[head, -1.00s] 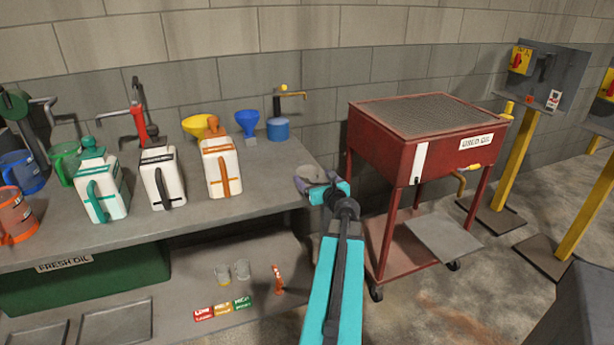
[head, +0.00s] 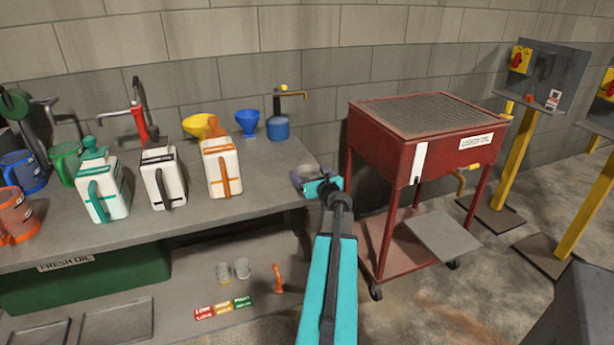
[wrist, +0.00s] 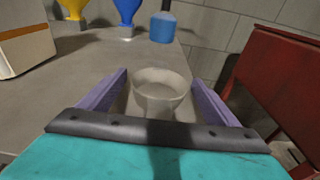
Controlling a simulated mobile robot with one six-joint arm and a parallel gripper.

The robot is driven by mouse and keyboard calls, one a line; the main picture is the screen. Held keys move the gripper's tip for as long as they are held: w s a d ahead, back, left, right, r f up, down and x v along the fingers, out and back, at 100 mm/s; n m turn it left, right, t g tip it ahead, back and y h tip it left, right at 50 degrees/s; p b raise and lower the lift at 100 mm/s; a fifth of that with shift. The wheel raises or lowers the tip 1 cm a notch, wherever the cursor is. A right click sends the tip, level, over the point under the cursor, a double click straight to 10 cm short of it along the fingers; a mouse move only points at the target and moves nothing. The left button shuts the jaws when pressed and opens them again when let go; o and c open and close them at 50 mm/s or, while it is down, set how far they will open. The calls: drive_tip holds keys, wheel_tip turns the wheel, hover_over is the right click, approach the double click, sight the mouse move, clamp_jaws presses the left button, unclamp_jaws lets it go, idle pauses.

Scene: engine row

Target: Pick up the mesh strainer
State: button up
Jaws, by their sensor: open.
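A small pale grey, round, cup-shaped thing, which I take to be the mesh strainer (wrist: 160,90), stands near the right end of the grey bench. Its mesh is too blurred to make out. My gripper (head: 304,179) is over that bench end, with its purple fingers open. In the wrist view the fingers (wrist: 160,82) lie one on each side of the strainer, with a gap visible on both sides. In the head view the strainer (head: 307,169) is small and partly hidden by my gripper.
Several oil jugs (head: 222,168) stand left on the bench (head: 262,190). Yellow (head: 199,124) and blue funnels (head: 247,121) and a blue canister (head: 278,129) are behind. A red used-oil cart (head: 400,150) stands close on the right.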

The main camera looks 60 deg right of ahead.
drive_tip(key=shift+c, duration=0.4)
drive_tip(key=c, duration=1.1)
drive_tip(key=shift+r, duration=0.15)
wheel_tip(320, 180, up, 3)
drive_tip(key=p, duration=0.3)
drive_tip(key=shift+r, duration=0.2)
drive_tip(key=v, duration=0.8)
drive_tip(key=shift+w+a+f, duration=0.1)
drive_tip(key=shift+a+f, duration=0.2)
drive_tip(key=shift+a, duration=0.2)
drive_tip(key=shift+r+p, duration=0.15)
drive_tip(key=shift+p, duration=1.25)
drive_tip(key=shift+a+p, duration=0.1)
drive_tip(key=shift+p, duration=0.3)
